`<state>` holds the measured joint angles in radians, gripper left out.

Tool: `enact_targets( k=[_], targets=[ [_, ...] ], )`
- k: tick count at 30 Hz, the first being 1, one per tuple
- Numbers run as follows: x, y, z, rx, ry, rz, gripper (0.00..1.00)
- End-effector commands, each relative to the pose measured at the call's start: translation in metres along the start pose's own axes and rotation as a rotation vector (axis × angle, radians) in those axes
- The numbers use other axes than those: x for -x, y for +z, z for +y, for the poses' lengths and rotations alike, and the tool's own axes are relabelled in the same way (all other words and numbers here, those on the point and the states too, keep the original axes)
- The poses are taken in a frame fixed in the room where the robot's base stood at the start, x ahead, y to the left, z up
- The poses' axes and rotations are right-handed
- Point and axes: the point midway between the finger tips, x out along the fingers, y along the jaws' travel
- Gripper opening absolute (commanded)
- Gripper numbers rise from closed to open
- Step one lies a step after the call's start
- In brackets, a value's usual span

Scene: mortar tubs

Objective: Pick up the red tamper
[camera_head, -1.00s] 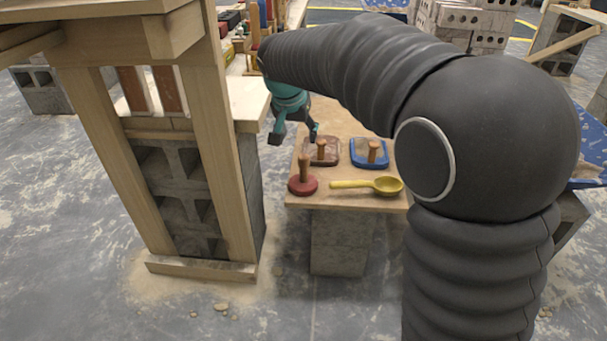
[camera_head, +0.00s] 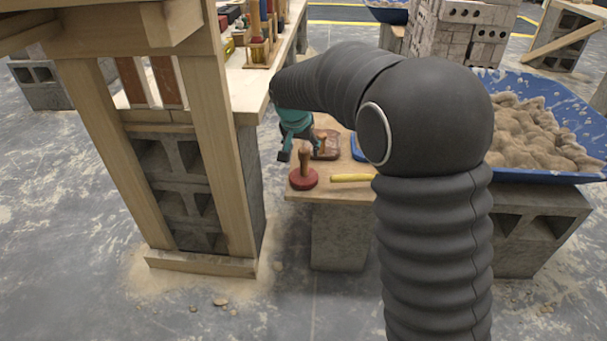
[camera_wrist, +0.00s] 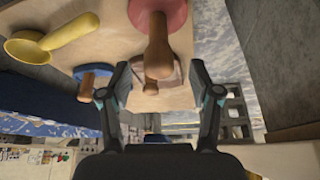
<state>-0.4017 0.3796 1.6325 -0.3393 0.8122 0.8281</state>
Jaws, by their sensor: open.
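The red tamper (camera_head: 303,179) stands upright on the near left corner of a small wooden board, with its brown wooden handle pointing up. In the wrist view the red tamper (camera_wrist: 174,12) is at the top centre, its handle reaching down the picture toward the space between the fingers. My gripper (camera_head: 298,150) is above the board, just behind and left of the tamper's handle. In the wrist view my gripper (camera_wrist: 162,92) is open, with its two fingers apart and nothing held. I cannot tell the exact gap between fingers and handle.
A yellow scoop (camera_head: 350,178), a brown-handled float (camera_head: 327,146) and a blue float (camera_head: 358,148) lie on the same board (camera_head: 322,190). My arm hides part of them. A wooden frame (camera_head: 212,150) with concrete blocks stands close on the left. A blue tub (camera_head: 560,95) of mortar is at right.

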Motion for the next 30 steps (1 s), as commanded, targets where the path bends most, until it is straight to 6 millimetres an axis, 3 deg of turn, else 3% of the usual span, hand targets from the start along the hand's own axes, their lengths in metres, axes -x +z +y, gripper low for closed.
enact_targets(
  k=[6, 13, 14, 21, 30],
  targets=[
    [-0.030, 0.000, 0.001, 0.001, 0.001, -0.001, 0.63],
    [-0.032, -0.001, 0.001, 0.001, 0.000, 0.000, 0.63],
    [-0.032, -0.001, 0.001, 0.000, 0.000, 0.000, 0.60],
    [-0.032, -0.001, 0.001, 0.000, 0.000, 0.000, 0.00],
    [-0.031, -0.001, 0.001, 0.000, -0.001, 0.001, 0.00]
  ],
)
